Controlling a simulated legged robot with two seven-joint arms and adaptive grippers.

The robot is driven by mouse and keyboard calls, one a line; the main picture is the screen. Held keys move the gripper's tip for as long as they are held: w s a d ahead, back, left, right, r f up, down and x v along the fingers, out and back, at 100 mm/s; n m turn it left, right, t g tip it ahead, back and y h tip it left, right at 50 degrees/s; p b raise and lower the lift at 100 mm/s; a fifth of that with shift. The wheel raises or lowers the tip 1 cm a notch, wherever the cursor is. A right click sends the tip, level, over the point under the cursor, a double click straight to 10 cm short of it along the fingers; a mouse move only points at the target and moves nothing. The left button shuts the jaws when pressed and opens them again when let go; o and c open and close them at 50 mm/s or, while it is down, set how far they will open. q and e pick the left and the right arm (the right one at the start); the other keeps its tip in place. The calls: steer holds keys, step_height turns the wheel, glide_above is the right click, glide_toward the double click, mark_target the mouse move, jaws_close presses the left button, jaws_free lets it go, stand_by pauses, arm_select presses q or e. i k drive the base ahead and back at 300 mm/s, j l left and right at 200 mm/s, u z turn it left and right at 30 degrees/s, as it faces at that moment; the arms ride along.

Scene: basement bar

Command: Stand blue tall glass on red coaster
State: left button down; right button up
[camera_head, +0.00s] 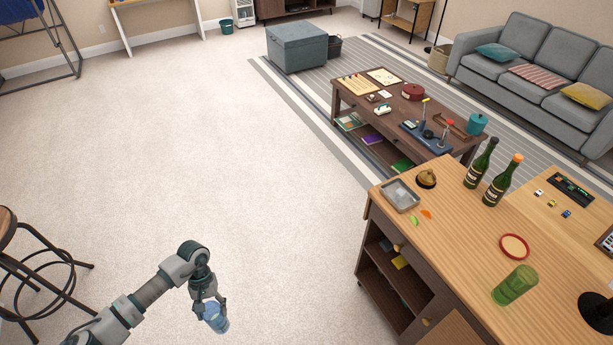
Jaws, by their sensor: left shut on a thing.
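My left gripper (208,301) is at the lower left, out over the bare carpet, with its fingers pointing down. It is shut on the blue glass (217,320), which hangs slightly tilted below the fingers. The glass is partly hidden by the gripper. The red coaster (514,247) lies flat and empty on the wooden bar top (460,240) at the right, far from the gripper. My right gripper is not in view.
A grey tray (399,195) and fruit slices lie near the bar's left edge. A bar stool (35,265) stands at far left. Open carpet lies between gripper and bar.

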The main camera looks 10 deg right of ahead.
mark_target(512, 247)
steer(key=z, duration=1.6)
